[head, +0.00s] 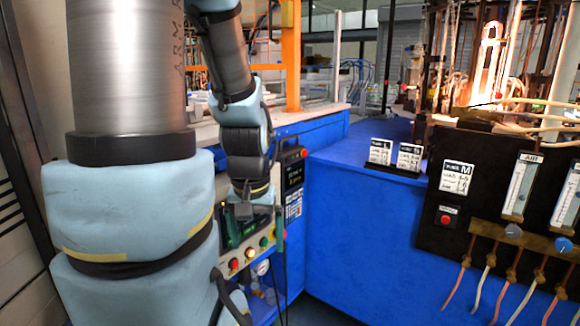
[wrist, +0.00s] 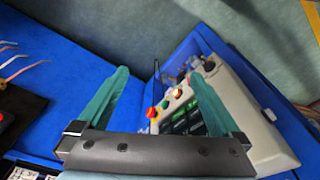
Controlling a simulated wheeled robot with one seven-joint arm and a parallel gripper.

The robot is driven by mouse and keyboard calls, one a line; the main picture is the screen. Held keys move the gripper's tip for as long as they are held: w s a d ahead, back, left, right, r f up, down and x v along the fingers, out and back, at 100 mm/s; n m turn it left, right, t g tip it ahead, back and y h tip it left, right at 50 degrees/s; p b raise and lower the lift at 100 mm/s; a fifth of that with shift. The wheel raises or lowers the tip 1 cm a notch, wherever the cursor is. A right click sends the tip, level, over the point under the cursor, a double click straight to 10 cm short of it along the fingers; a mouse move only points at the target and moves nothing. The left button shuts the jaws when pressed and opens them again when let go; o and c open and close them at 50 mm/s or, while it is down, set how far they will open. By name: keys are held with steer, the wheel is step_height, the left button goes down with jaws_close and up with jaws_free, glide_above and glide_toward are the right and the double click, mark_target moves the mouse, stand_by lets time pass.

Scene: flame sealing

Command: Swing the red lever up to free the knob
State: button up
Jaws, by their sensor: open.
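I cannot make out a red lever in either view. The black flow panel (head: 480,205) at the right of the head view has a grey knob (head: 513,231) and a blue knob (head: 565,245) under two clear flow tubes. A red button (head: 447,218) sits at its left. My gripper (head: 252,232) is far to the left of this panel, by a pale control box (head: 236,264). In the wrist view my gripper (wrist: 158,75) is open, with two green fingers spread and nothing between them. The box also shows there (wrist: 240,125), behind the right finger.
The control box carries red, green and orange buttons. Label cards (head: 381,152) stand on the blue bench (head: 360,225). Thin hoses (head: 487,280) hang below the flow panel. Glowing glassware (head: 490,60) is above it. The blue bench front between gripper and panel looks clear.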

step_height(320, 180, up, 12)
steer(key=p, duration=1)
steer(key=shift+r, duration=0.15)
